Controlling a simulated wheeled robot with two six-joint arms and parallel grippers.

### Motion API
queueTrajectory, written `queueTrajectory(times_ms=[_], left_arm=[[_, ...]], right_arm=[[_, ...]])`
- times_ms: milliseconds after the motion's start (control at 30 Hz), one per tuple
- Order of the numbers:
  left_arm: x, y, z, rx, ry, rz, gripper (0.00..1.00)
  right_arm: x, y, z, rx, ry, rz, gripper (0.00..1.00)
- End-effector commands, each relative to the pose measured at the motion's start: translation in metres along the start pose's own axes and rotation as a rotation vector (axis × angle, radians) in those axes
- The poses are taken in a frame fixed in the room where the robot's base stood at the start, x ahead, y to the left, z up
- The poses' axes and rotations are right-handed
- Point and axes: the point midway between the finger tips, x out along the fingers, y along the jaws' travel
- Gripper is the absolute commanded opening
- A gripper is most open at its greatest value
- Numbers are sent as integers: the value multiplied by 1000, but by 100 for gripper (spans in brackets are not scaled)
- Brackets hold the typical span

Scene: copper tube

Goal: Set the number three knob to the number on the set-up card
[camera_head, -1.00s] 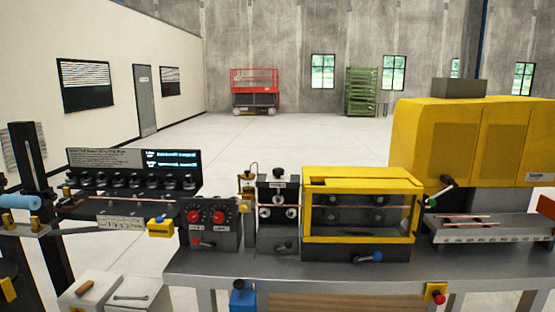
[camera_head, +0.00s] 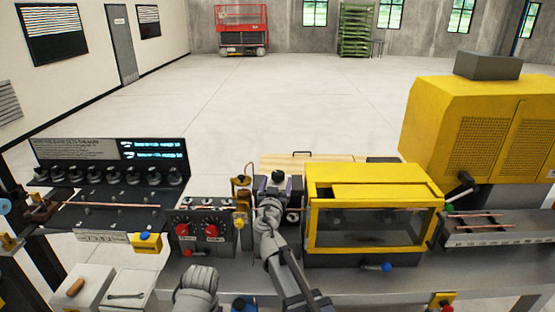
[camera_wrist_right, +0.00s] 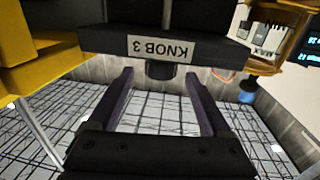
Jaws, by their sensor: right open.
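My right gripper (camera_head: 278,188) is in front of the dark roller unit (camera_head: 282,182) at the middle of the bench. In the right wrist view the gripper (camera_wrist_right: 158,76) is open, with one finger on each side of a dark round knob (camera_wrist_right: 161,71). The knob is under a plate with an upside-down label reading KNOB 3 (camera_wrist_right: 161,47). I cannot tell whether the fingers touch it, and its setting is not visible. A small white card (camera_head: 95,238) with print too small to read is below the left rack. My left gripper is not in view.
A yellow guarded machine (camera_head: 375,208) stands close to the right of my right gripper. A unit with red knobs (camera_head: 211,231) is to its left. A black panel with cyan text (camera_head: 155,150) stands at the far left.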

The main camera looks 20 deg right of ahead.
Motion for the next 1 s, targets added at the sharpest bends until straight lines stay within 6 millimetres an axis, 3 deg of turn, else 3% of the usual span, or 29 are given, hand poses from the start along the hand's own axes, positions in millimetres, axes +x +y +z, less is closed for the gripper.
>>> queueTrajectory(times_ms=[367,800,1000], left_arm=[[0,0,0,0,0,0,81],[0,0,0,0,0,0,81],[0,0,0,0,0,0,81]], right_arm=[[10,-2,-1,2,3,-5,83],[71,-2,-1,2,3,-3,83],[78,-1,-1,2,2,-4,83]])
